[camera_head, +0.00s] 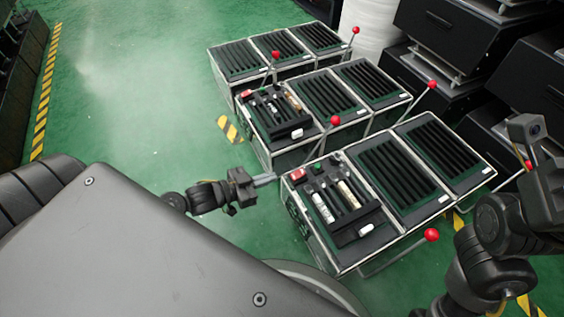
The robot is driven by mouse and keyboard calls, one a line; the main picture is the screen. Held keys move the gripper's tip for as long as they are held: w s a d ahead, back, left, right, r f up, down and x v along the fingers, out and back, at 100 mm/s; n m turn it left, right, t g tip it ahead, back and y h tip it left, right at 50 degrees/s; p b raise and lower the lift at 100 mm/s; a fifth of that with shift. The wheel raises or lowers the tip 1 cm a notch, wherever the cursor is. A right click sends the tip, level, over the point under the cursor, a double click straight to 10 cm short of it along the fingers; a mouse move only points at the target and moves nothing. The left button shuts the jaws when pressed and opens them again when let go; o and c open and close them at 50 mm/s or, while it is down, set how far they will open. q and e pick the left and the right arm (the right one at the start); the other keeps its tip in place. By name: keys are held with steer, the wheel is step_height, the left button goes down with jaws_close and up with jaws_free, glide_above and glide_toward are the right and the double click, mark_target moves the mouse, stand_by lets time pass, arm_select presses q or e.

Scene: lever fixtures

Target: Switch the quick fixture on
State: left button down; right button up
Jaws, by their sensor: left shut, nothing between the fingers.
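The nearest fixture (352,243) is a dark box with pale edges, a red and a green button, and slotted panels. A lever with a red ball (432,235) slants low along its near side. A second fixture (285,153) stands behind it. A lever with a red ball (335,121) rises steeply between these two. I cannot tell which fixture is the quick one. My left gripper (265,180) is shut and empty, just left of the nearest fixture's red-button corner, apart from the levers. My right gripper (535,150) is at the right edge; its fingers do not show clearly.
A third slotted fixture (236,63) stands farther back. More red-ball levers (432,84) stick up among the rows. Black machines (450,40) and a white cylinder (368,32) fill the back right. The green floor (140,110) is clear at left.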

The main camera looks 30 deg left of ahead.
arm_select(q)
steer(key=shift+f+p+v, duration=0.2)
steer(key=shift+p+v, duration=0.1)
steer(key=shift+v, duration=0.7)
steer(key=shift+f+p+v, duration=0.2)
steer(key=shift+p+v, duration=0.1)
steer(key=shift+v, duration=0.7)
